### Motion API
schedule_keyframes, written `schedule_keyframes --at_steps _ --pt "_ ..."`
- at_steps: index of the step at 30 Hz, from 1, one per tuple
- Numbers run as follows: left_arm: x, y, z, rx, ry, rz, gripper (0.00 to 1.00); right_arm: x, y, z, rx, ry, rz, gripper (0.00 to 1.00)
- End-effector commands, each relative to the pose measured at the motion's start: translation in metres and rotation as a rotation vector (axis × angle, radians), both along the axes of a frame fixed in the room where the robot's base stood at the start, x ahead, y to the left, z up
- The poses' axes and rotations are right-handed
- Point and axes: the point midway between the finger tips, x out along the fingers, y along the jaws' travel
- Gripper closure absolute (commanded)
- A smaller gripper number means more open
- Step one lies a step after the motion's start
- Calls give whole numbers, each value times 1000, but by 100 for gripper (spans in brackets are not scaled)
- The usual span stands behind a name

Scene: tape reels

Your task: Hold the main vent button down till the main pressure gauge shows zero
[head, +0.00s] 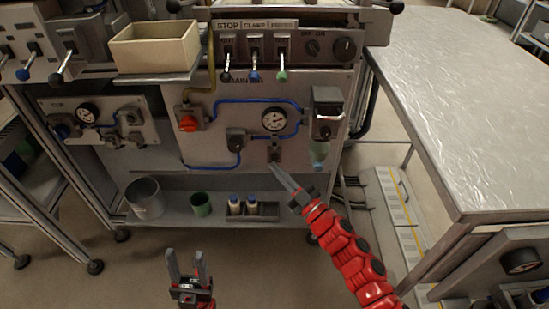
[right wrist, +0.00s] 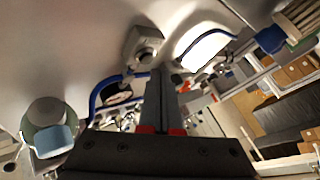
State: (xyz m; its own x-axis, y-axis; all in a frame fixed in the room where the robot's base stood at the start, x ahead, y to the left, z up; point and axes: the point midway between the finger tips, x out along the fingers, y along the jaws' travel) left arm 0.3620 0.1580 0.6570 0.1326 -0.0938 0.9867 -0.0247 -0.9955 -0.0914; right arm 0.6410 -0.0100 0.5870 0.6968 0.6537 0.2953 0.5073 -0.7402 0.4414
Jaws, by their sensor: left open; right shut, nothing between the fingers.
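The main gauge (head: 274,119) is a round white dial on the grey MAIN AIR panel (head: 230,85); its needle is too small to read. Below it sits a small dark block (head: 274,151), which looks like the vent button. My right gripper (head: 271,167) is shut and empty, its fingertips just below that block. In the right wrist view, the shut fingers (right wrist: 161,75) end close to a grey block with a round front (right wrist: 146,48); I cannot tell whether they touch. My left gripper (head: 187,255) is open and empty, low in front of the bench.
A red knob (head: 188,122), blue hoses and a filter unit (head: 326,112) surround the gauge. A second panel with another gauge (head: 87,113) is at left. A shelf below holds a grey cup (head: 145,198), a green cup (head: 200,204) and small bottles. A metal table (head: 470,110) stands right.

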Motion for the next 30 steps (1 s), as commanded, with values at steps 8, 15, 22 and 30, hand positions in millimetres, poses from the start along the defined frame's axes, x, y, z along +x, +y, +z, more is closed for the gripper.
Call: schedule_keyframes --at_steps 8,15,22,30 --pt "0 0 0 0 0 0 50 0 0 0 0 0 0 100" --pt "0 0 4 0 0 0 50 5 1 2 1 -1 2 100" --pt "0 0 5 0 0 0 50 8 0 0 0 -1 1 100" --pt "0 0 5 0 0 0 50 9 0 0 0 0 0 100"
